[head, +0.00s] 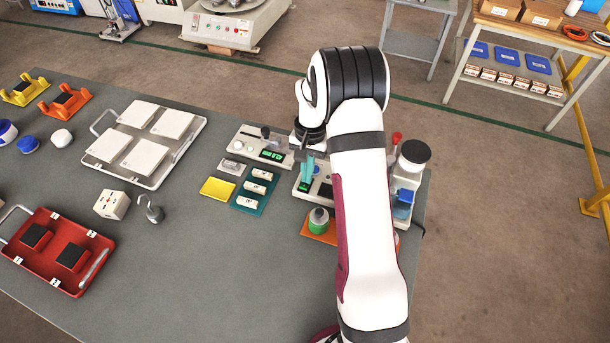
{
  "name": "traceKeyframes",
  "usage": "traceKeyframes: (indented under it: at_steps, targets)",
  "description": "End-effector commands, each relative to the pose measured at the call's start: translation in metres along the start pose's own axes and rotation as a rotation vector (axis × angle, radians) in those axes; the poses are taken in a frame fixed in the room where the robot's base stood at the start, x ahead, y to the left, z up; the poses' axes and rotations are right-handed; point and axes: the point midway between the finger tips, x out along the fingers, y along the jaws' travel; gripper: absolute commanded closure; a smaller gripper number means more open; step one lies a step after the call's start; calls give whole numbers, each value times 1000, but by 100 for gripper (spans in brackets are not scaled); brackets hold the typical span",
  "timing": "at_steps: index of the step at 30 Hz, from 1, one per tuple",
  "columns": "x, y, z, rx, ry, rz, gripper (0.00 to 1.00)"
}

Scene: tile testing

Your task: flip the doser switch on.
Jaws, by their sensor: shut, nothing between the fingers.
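My gripper (308,172) points down at the right part of the grey table, its teal fingers shut and empty. It is over or just in front of a small pale device with a green display (305,187). I cannot tell whether the fingertips touch it. To the right stands a pale unit with a black round cap, a red knob and blue liquid (406,180); it may be the doser, partly hidden by my arm. I cannot make out a doser switch or its position.
A green-bodied bottle (319,220) stands on an orange pad in front. A white tray (160,180) and red tray (62,282) lie left.

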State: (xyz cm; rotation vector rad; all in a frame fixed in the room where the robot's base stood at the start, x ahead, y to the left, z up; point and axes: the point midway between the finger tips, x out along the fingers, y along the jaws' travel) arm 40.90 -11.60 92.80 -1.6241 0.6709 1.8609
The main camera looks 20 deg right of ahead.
Motion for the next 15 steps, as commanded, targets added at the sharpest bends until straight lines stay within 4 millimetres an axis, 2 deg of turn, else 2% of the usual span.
traceKeyframes:
  at_steps: [9, 11, 15]
  targets:
    - [-5, 0, 0, 2, 0, -2, 100]
    - [-12, -1, 0, 3, 0, -2, 100]
    - [-43, 0, -1, 2, 4, -3, 100]
